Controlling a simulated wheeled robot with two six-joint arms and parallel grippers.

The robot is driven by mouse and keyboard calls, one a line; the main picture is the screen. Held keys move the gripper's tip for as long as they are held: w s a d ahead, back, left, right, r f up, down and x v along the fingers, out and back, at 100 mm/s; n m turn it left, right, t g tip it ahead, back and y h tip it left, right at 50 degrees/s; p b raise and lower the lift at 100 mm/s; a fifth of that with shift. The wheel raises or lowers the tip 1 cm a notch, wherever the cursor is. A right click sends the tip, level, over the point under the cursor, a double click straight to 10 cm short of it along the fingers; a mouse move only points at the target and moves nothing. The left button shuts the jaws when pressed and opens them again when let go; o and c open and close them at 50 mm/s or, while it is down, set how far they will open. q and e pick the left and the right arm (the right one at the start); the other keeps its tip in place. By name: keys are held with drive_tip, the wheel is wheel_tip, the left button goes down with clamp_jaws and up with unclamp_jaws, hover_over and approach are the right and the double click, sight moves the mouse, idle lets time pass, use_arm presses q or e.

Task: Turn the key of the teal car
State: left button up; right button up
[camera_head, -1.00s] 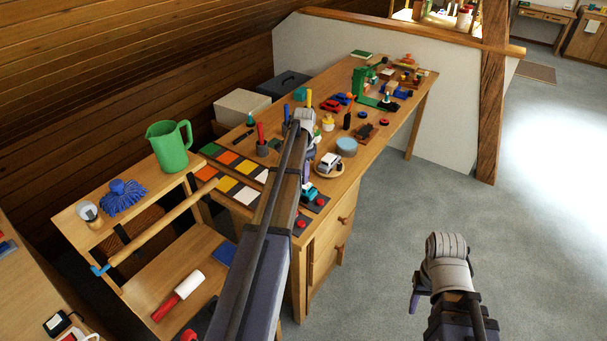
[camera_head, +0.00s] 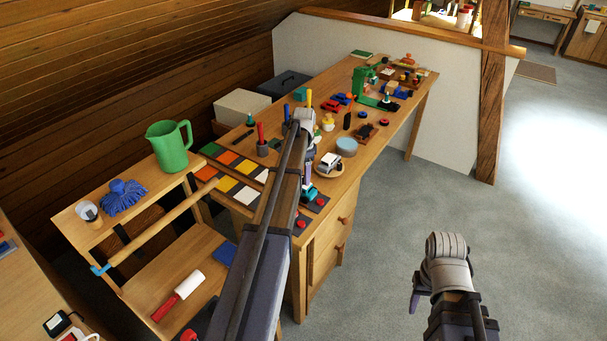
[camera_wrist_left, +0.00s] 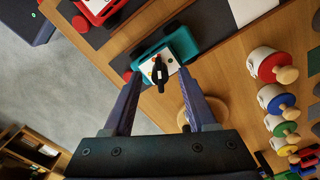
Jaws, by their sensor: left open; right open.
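The teal car (camera_head: 309,193) sits near the front edge of the workbench, and it fills the upper middle of the left wrist view (camera_wrist_left: 185,46). A black key (camera_wrist_left: 160,73) with a looped head stands on the car's white plate (camera_wrist_left: 152,62). My left gripper (camera_wrist_left: 160,80) is open, with one purple finger on each side of the key and a visible gap to it. In the head view my left gripper (camera_head: 307,172) is above the car, and its arm hides part of the bench. My right gripper (camera_head: 415,300) hangs over the floor, away from the bench.
Several round pieces with wooden knobs, one red and white (camera_wrist_left: 267,64), line the bench. A white toy car (camera_head: 330,163) stands close to my left gripper. Floor around my right arm is clear.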

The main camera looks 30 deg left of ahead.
sight(303, 177)
use_arm(q)
drive_tip(key=shift+r, duration=0.1)
wheel_tip(303, 177, up, 8)
drive_tip(key=p, duration=0.8)
use_arm(e)
wheel_tip(303, 177, up, 8)
use_arm(q)
drive_tip(key=shift+w+f, duration=0.15)
drive_tip(key=shift+f, duration=0.1)
use_arm(e)
drive_tip(key=shift+s+f, duration=0.1)
drive_tip(key=shift+f, duration=0.05)
use_arm(q)
drive_tip(key=shift+s+r, duration=0.15)
drive_tip(key=shift+s, duration=0.1)
drive_tip(key=shift+w+f+b, duration=0.15)
drive_tip(key=shift+f+b, duration=0.25)
drive_tip(key=shift+f, duration=0.05)
wheel_tip(303, 177, down, 7)
drive_tip(key=b, duration=0.7)
drive_tip(key=shift+f, duration=0.1)
use_arm(e)
wheel_tip(303, 177, down, 8)
drive_tip(key=shift+s, duration=0.2)
